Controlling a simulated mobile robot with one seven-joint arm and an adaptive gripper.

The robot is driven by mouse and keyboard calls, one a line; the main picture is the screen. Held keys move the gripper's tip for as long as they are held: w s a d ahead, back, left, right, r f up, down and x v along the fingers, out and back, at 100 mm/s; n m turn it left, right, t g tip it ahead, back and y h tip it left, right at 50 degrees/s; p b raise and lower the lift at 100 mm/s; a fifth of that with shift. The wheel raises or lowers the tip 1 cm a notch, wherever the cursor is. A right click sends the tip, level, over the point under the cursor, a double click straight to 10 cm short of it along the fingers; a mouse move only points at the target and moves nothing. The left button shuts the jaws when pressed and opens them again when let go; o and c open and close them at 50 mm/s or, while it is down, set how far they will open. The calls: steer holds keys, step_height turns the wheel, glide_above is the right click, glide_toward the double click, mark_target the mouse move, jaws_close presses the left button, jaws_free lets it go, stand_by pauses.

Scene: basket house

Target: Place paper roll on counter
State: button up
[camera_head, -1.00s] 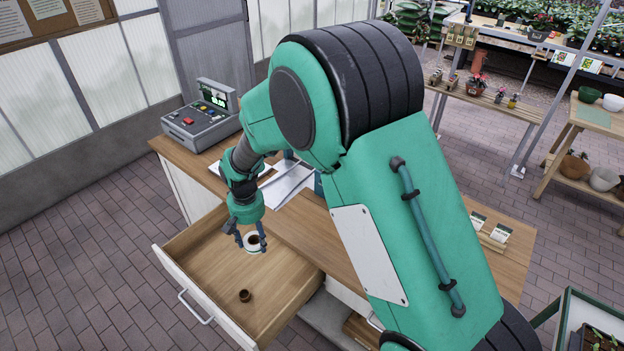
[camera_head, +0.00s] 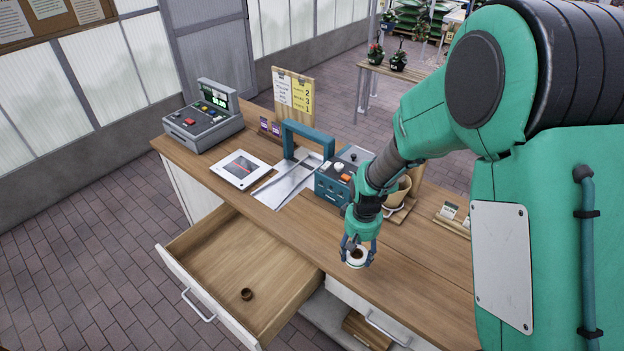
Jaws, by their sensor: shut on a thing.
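The paper roll (camera_head: 356,259) is a small white roll with a dark brown core, seen from above. My gripper (camera_head: 358,250) is shut on it, with a finger on either side. The roll is over the front part of the wooden counter (camera_head: 300,232), right of the open drawer. I cannot tell whether it touches the counter top or hangs just above it.
The open drawer (camera_head: 212,256) juts out at the front left with a small brown ring (camera_head: 246,294) inside. Bare wood lies around the roll.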

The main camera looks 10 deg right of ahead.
steer(key=shift+s+d+f+p, duration=0.15)
steer(key=shift+s+d+f, duration=1)
steer(key=shift+d+f, duration=0.25)
steer(key=shift+s+d+f+p, duration=0.15)
steer(key=shift+s+d+f, duration=0.95)
steer(key=shift+d+f, duration=0.2)
glide_above(365, 246)
steer(key=shift+w+f+p, duration=0.15)
steer(key=shift+f+p, duration=0.2)
steer(key=shift+f, duration=0.3)
steer(key=shift+f, duration=0.1)
steer(key=shift+f, duration=1.7)
steer(key=shift+f, duration=0.15)
